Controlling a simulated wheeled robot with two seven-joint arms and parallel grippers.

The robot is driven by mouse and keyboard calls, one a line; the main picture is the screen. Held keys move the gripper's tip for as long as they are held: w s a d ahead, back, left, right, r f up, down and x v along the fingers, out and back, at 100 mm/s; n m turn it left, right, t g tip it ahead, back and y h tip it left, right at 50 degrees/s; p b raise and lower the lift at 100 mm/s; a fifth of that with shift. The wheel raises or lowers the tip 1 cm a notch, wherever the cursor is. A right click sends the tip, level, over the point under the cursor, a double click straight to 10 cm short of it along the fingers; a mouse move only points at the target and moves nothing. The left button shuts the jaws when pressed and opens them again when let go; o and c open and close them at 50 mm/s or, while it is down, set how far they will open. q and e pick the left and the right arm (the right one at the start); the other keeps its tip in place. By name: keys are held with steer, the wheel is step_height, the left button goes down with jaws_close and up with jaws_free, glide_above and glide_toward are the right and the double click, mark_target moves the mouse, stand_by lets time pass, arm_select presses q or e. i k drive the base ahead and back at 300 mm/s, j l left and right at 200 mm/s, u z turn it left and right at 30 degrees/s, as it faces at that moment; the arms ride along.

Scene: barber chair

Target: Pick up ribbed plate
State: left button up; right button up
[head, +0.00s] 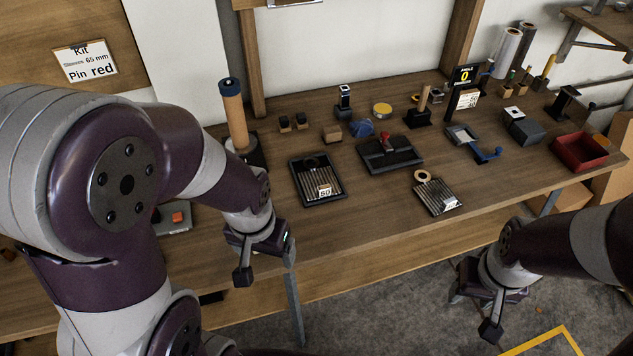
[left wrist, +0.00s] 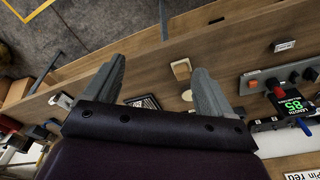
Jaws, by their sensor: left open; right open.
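A ribbed plate (head: 438,198) with dark and light ridges and a small white label lies on the bench near its front edge. A pale ring (head: 423,176) sits at its back edge. A second ribbed surface lies inside a black-framed tray (head: 296,179) labelled 50, further left. My left gripper (head: 266,266) is open and empty by the bench's front edge, left of and apart from both. Its two fingers also show spread in the left wrist view (left wrist: 157,85). My right gripper (head: 473,314) is open and empty, below the bench front over the floor.
A black tray (head: 376,161) with a red-handled tool stands behind the plate. A blue-handled tool (head: 487,155), a red bin (head: 580,152) and a dark box (head: 522,130) are to the right. A tall cylinder (head: 233,115) stands at left. The front strip of bench between tray and plate is clear.

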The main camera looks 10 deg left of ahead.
mark_target(318, 183)
steer(key=i+l+u, duration=0.7)
steer(key=l+u, duration=0.15)
steer(key=i+l+u, duration=0.1)
steer(key=l+u, duration=0.15)
steer(key=l, duration=0.25)
